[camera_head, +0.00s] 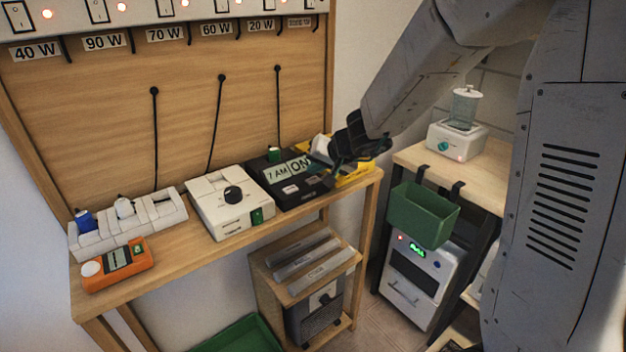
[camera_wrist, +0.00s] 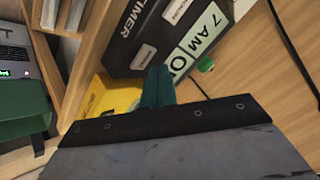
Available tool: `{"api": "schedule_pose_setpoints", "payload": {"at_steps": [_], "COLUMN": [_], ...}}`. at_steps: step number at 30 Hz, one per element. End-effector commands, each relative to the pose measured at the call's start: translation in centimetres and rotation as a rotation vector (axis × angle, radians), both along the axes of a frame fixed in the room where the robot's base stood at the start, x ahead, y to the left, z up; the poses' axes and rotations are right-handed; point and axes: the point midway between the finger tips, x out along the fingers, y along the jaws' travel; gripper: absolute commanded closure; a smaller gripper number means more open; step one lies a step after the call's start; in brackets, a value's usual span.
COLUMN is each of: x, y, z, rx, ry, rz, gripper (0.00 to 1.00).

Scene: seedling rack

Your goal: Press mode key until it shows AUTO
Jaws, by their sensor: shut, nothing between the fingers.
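A black timer (camera_head: 283,198) sits on the wooden bench in the head view. Its pale display (camera_head: 278,173) reads "7 AM" and "ON". In the wrist view the timer (camera_wrist: 125,45) shows the word TIMER and two pale keys or labels, one (camera_wrist: 177,10) near the top and one (camera_wrist: 143,57) beside my fingers. I cannot read which is the mode key. The display (camera_wrist: 208,28) reads "7 AM" and an "O", the rest cut off by my fingers. My gripper (camera_wrist: 158,72) is shut and empty over the timer's edge; contact cannot be told. It also shows in the head view (camera_head: 340,153).
A yellow box (camera_head: 350,178) stands right beside the timer, partly under my gripper. A white device with a black knob (camera_head: 226,212) stands to the left. An orange meter (camera_head: 118,266) lies farther left. A green bin (camera_head: 420,215) hangs at the right.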

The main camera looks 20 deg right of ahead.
Motion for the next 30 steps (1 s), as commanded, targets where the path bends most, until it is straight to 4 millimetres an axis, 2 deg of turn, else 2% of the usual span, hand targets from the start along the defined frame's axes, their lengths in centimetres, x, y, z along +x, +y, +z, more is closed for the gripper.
{"api": "schedule_pose_setpoints", "payload": {"at_steps": [4,18,30], "x": [0.0,0.0,0.0], "y": [0.0,0.0,0.0], "z": [0.6,4.8,5.0], "rx": [0.0,0.0,0.0], "ry": [-0.002,-0.002,0.0], "rz": [0.002,0.001,0.0], "gripper": [1.0,1.0,1.0]}}
